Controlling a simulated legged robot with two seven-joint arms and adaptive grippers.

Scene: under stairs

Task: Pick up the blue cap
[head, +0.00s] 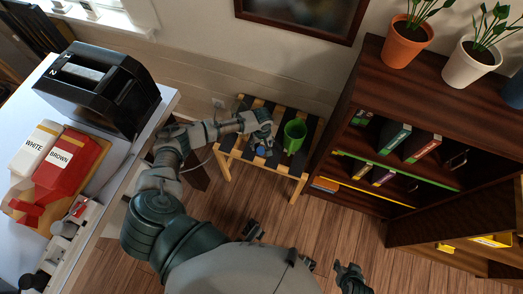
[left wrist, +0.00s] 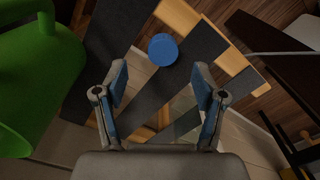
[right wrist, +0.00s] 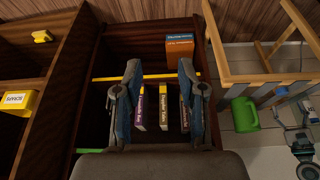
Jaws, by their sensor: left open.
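The blue cap (head: 260,151) lies on the black-slatted wooden stool. My left gripper (head: 261,138) is over the stool, close to the cap. In the left wrist view it (left wrist: 160,76) is open, with nothing between its fingers. My right gripper (right wrist: 160,68) is away from the cap, facing the bookshelf, with its fingers apart and empty.
A green mug (head: 294,136) stands on the stool (head: 298,174), right of the cap. The dark bookshelf (head: 345,140) with binders is to the right. A white table (head: 110,165) with a black machine (head: 105,95) and bread bags is on the left. Wooden floor lies in front.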

